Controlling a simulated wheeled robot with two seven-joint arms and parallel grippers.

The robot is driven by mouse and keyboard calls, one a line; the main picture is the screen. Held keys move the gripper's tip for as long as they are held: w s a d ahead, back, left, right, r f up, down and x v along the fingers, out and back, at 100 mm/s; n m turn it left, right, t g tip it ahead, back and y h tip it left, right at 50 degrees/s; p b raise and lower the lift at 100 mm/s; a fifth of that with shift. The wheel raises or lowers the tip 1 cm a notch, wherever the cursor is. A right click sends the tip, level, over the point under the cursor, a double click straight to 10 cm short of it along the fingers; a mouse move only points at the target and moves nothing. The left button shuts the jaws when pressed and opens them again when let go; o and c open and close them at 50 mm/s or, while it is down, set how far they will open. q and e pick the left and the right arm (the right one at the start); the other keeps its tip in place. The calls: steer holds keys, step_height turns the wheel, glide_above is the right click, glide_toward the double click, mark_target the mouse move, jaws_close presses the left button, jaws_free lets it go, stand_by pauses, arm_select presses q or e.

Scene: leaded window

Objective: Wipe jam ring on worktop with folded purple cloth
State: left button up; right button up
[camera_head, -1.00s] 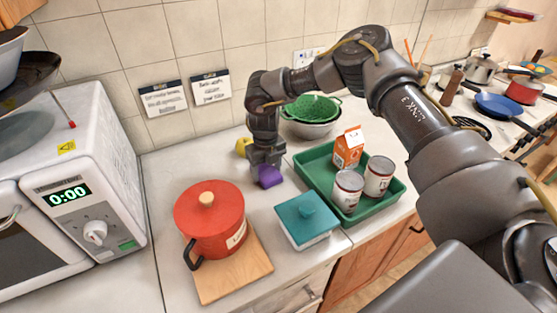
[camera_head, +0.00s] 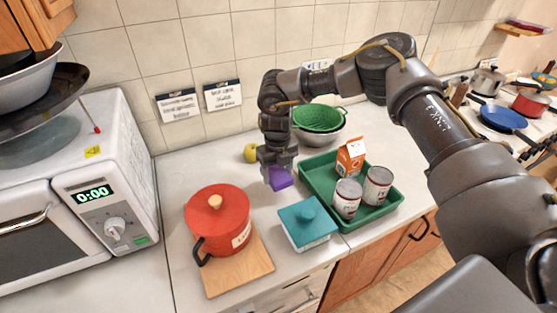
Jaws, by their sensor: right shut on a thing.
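The folded purple cloth (camera_head: 280,179) is held under my right gripper (camera_head: 278,168), which is shut on it. The cloth is at or just above the pale worktop (camera_head: 240,172), between the red pot and the green tray; I cannot tell whether it touches. No jam ring can be made out; the gripper and cloth may hide it. My left gripper is not in view.
A red pot (camera_head: 217,222) stands on a wooden board (camera_head: 240,268). A teal-lidded box (camera_head: 306,222) is in front of the cloth. A green tray (camera_head: 385,208) holds a carton and two cans. A yellow fruit (camera_head: 251,153) and a green colander (camera_head: 318,118) are behind.

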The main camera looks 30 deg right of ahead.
steer(key=shift+r+p, duration=0.8)
steer(key=shift+r, duration=0.65)
